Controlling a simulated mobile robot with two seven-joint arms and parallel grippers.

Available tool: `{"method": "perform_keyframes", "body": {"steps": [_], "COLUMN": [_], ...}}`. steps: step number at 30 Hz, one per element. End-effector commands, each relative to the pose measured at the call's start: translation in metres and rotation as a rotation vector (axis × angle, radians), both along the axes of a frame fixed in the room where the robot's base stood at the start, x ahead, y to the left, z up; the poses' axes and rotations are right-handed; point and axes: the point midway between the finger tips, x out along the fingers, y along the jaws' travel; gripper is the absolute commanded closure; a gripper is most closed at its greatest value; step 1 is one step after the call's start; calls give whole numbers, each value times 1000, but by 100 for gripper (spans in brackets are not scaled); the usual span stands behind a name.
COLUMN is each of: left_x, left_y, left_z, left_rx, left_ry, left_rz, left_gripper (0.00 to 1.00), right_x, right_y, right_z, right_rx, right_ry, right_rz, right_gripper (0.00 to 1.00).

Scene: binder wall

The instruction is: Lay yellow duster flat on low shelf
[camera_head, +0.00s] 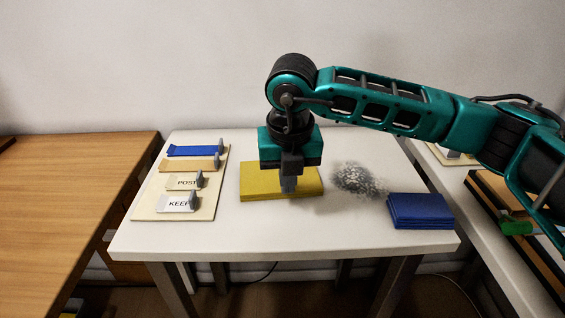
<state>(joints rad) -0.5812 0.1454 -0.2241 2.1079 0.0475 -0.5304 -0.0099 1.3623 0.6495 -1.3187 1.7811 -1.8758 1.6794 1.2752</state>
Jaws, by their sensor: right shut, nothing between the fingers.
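The yellow duster (259,178) lies folded and flat on the white table (345,235), near its middle. My right gripper (289,188) comes down from above over the duster, with its fingers pointing down. The fingers are shut with nothing between them, and they overlap the right part of the duster in the picture. I cannot tell whether the fingertips touch the cloth. My left gripper is not in view. I cannot make out which surface is the low shelf.
A grey dust patch (355,179) lies right of the duster, and a folded blue cloth (421,210) lies at the right edge. A cream board (180,207) with labelled clips is on the left. A wooden table (65,195) stands further left. The table's front strip is clear.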

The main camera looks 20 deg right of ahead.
Motion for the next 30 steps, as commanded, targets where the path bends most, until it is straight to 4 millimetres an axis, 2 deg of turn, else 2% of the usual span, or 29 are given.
{"method": "perform_keyframes", "body": {"steps": [6, 15, 19, 30], "left_x": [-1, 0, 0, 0], "left_y": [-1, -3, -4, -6], "left_z": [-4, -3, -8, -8], "left_rx": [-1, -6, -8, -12], "left_ry": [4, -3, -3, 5], "left_rz": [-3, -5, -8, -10], "left_gripper": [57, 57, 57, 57], "right_x": [37, 74, 74, 73], "right_y": [-6, -13, -14, -14], "right_z": [-1, -1, -14, -19], "right_rx": [2, 3, 1, 0], "right_ry": [0, 0, 2, 5], "right_rz": [-2, 1, 4, 3], "right_gripper": [100, 100, 100, 100]}}
